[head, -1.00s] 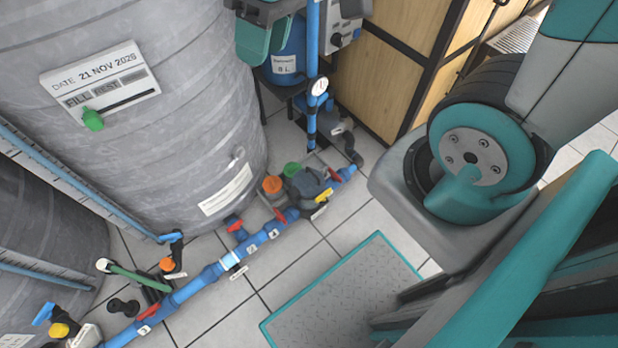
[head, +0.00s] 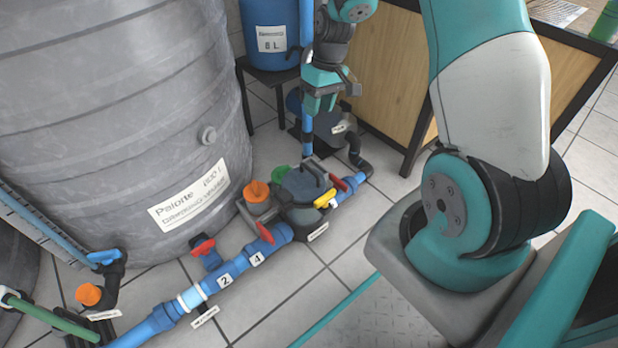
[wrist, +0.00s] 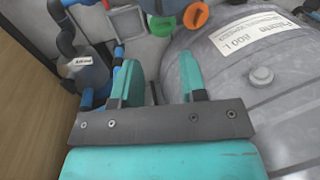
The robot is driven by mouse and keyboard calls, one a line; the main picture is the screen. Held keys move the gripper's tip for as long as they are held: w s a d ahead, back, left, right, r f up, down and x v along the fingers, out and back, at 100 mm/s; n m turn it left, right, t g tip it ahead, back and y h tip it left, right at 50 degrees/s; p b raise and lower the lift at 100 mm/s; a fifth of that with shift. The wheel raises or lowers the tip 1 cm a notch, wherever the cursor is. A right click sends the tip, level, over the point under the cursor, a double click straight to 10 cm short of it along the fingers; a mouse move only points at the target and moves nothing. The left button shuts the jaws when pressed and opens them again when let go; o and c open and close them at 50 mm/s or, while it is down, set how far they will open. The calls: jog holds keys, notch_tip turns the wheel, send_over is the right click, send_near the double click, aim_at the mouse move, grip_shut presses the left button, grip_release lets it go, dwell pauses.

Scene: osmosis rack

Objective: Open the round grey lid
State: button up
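A round dark grey lid (head: 305,184) with a raised handle bar sits on the pipe fitting in the head view, between an orange cap and a yellow handle. It looks closed. My gripper (head: 320,108) hangs above and behind it, pointing down, in front of the blue vertical pipe. In the wrist view the two teal fingers of my gripper (wrist: 158,85) are spread apart with nothing between them. I cannot clearly make out the lid in the wrist view.
An orange cap (head: 257,192) and a green cap (head: 281,174) stand beside the lid. Red valve handles (head: 203,247) line the blue pipe (head: 155,322). A large grey tank (head: 110,110) fills the left. A wooden cabinet (head: 385,75) stands behind.

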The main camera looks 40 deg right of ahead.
aim_at(308, 167)
jog(key=a+f+b, duration=0.1)
jog(key=f+b, duration=0.2)
jog(key=f, duration=0.3)
jog(key=a+f+b, duration=0.1)
jog(key=f+b, duration=0.2)
jog(key=f, duration=0.2)
jog(key=a+f+b, duration=0.1)
jog(key=f+b, duration=0.2)
jog(key=f, duration=0.3)
jog(key=shift+s+f, duration=0.1)
jog(key=shift+f, duration=0.25)
grip_shut()
